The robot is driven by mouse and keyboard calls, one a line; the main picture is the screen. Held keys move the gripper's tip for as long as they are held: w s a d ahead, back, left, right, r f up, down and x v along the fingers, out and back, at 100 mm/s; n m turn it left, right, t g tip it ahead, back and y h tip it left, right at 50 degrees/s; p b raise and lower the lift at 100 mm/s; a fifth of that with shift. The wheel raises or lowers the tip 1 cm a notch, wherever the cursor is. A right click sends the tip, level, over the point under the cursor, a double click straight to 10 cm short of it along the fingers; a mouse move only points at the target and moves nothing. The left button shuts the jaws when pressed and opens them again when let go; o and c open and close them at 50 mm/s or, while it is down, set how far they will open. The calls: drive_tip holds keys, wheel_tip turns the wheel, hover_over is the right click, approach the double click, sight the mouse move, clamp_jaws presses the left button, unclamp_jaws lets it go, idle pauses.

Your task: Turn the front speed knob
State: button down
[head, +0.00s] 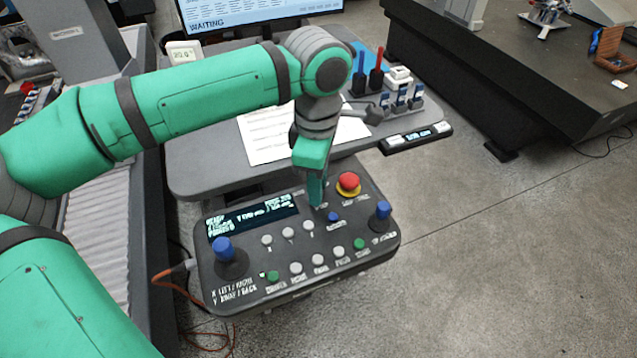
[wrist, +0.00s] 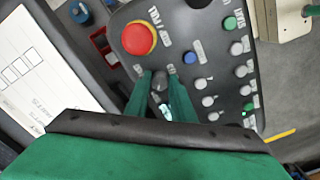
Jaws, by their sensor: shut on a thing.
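The control pendant (head: 345,281) is a dark grey box with a small lit display, two blue-topped joysticks, a red stop button and rows of small buttons. My gripper (head: 316,203) reaches down onto its upper middle, between the display and the stop button. In the wrist view, the two green fingers of my gripper (wrist: 160,92) are shut on a small dark knob (wrist: 159,82), the speed knob. In the head view the knob is hidden behind my fingers.
The red stop button (head: 348,184) is close to the right of my fingers and also shows in the wrist view (wrist: 138,39). A blue button (head: 333,217) and white buttons sit close by. A blue-topped joystick (head: 382,211) stands at right. A grey desk (head: 205,178) lies behind.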

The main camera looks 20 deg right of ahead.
drive_tip(key=shift+n, duration=0.3)
drive_tip(key=c, duration=1.5)
unclamp_jaws()
drive_tip(key=shift+c, duration=0.2)
wheel_tip(320, 180, up, 11)
drive_tip(key=shift+f, duration=0.1)
